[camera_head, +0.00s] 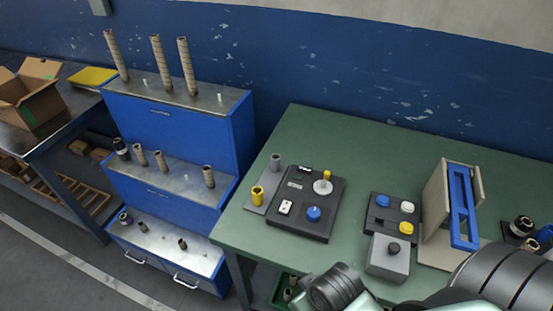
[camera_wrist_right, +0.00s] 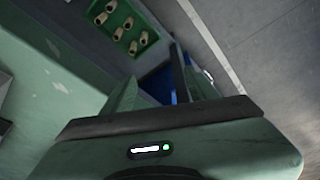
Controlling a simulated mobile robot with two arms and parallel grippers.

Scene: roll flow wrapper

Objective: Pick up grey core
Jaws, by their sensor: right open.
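A short grey core (camera_head: 275,161) stands upright on a grey plate (camera_head: 254,205) at the left end of the green table, behind a yellow core (camera_head: 257,193). My right arm comes in at the lower right of the head view, in front of the table; its fingertips are hidden there. In the right wrist view, my right gripper (camera_wrist_right: 160,85) is open with nothing seen between its fingers. It is apart from the grey core, which is not seen in that view. My left gripper is not in view.
A black device (camera_head: 300,226) with a blue knob lies right of the grey plate. A button box (camera_head: 388,256) and a beige stand (camera_head: 437,200) are farther right. Blue stepped shelves (camera_head: 235,135) hold several brown cores. A green crate (camera_wrist_right: 135,12) of cores sits below the table.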

